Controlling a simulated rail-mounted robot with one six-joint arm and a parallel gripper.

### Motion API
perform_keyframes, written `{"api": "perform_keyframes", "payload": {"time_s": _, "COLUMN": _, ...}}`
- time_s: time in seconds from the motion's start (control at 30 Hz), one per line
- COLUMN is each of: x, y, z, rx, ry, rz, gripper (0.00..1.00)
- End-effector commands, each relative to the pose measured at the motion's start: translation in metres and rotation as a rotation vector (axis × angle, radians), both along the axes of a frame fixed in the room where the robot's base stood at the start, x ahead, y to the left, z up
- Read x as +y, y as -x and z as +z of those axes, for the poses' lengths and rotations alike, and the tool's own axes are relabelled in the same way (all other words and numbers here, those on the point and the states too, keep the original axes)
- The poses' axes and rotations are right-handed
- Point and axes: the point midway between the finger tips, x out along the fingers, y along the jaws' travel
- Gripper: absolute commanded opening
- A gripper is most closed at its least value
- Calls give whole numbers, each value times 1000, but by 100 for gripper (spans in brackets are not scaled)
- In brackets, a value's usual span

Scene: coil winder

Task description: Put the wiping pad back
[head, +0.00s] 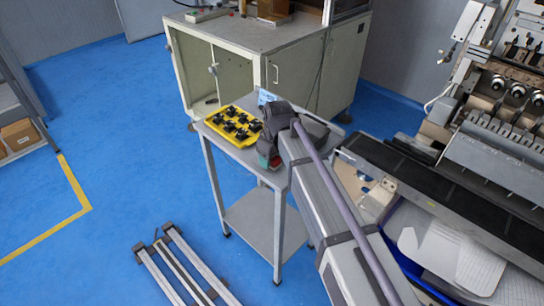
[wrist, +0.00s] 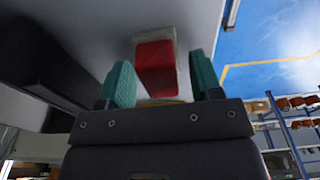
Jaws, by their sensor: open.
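A red-topped block with a pale body (wrist: 155,68), which looks like the wiping pad, sits on the grey surface in the wrist view. My gripper (wrist: 163,80) is open, with one teal finger on each side of the block and visible gaps to both. In the head view my gripper (head: 266,162) is low at the right part of the small grey table (head: 215,131), mostly hidden by my wrist. A bit of red (head: 275,163) shows beside the teal finger there. I cannot tell whether the block touches anything else; its near end is hidden behind my gripper.
A yellow tray (head: 250,145) with several black parts stands on the table, left of my gripper. A small blue item (head: 266,97) lies behind my wrist. The coil winder (head: 500,140) is at the right, a cabinet (head: 290,80) behind. Floor at left is mostly clear.

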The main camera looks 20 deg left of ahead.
Motion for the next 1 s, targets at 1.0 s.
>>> {"api": "perform_keyframes", "payload": {"time_s": 1.0, "x": -15, "y": 6, "z": 122, "rx": 0, "ry": 0, "rz": -4, "gripper": 59}}
